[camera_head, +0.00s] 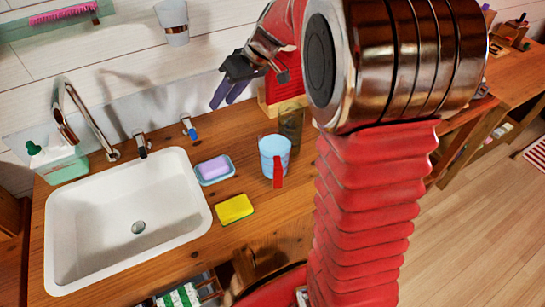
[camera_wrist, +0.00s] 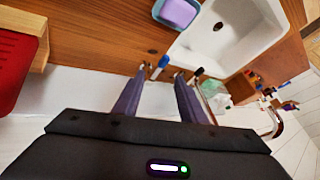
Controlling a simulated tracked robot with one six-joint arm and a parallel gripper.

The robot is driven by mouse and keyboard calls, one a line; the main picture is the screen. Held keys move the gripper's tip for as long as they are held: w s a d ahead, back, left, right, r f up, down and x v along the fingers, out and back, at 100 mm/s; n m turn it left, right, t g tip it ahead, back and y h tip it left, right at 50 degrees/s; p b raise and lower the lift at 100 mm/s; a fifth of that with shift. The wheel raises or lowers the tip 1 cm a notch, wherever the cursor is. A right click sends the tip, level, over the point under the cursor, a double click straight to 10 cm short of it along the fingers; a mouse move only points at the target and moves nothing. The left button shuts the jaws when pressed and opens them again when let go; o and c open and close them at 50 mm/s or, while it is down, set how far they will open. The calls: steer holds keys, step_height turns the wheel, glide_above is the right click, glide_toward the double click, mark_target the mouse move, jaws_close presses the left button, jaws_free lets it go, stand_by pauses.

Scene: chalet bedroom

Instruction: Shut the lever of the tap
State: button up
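The tap's curved metal spout (camera_head: 85,115) stands behind the white sink (camera_head: 75,220). To its right are two small metal levers, a dark-tipped one (camera_head: 141,143) and a blue-tipped one (camera_head: 188,127). No water stream shows. My gripper (camera_head: 222,104) is open and empty, with purple fingers, above and right of the blue-tipped lever in the head view. In the wrist view, my gripper (camera_wrist: 159,74) has its fingers apart. The blue-tipped lever (camera_wrist: 162,62) shows beyond the gap between them, and the other lever (camera_wrist: 198,72) shows beyond the right finger. I see no contact.
A soap dish with purple soap (camera_head: 214,168), a yellow sponge (camera_head: 234,209) and a blue cup with a red handle (camera_head: 274,156) stand right of the sink. A green soap bottle (camera_head: 58,162) stands left of the spout. A white cup (camera_head: 173,22) hangs on the wall.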

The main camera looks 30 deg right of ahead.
steer(key=o, duration=0.5)
steer(key=s+n+h, duration=0.1)
steer(key=s, duration=0.2)
steer(key=s+d+n+g+h, duration=0.1)
steer(key=s+n, duration=0.1)
steer(key=s, duration=0.2)
steer(key=s+n+g, duration=0.1)
steer(key=s, duration=0.3)
steer(key=shift+d+r+n+h, duration=0.2)
steer(key=shift+n+h, duration=0.1)
steer(key=shift+h, duration=0.1)
steer(key=shift+o, duration=0.2)
steer(key=n+g+h, duration=0.2)
steer(key=n+h, duration=0.1)
steer(key=n, duration=0.1)
glide_above(278, 162)
step_height(278, 162, down, 3)
steer(key=shift+w+a+r, duration=0.15)
steer(key=shift+d+n, duration=0.2)
steer(key=shift+n, duration=0.3)
steer(key=shift+f, duration=4.3)
steer(key=shift+f, duration=0.1)
steer(key=shift+s+f, duration=0.15)
steer(key=shift+f, duration=1.1)
steer(key=shift+s+f, duration=0.1)
steer(key=shift+f, duration=1.15)
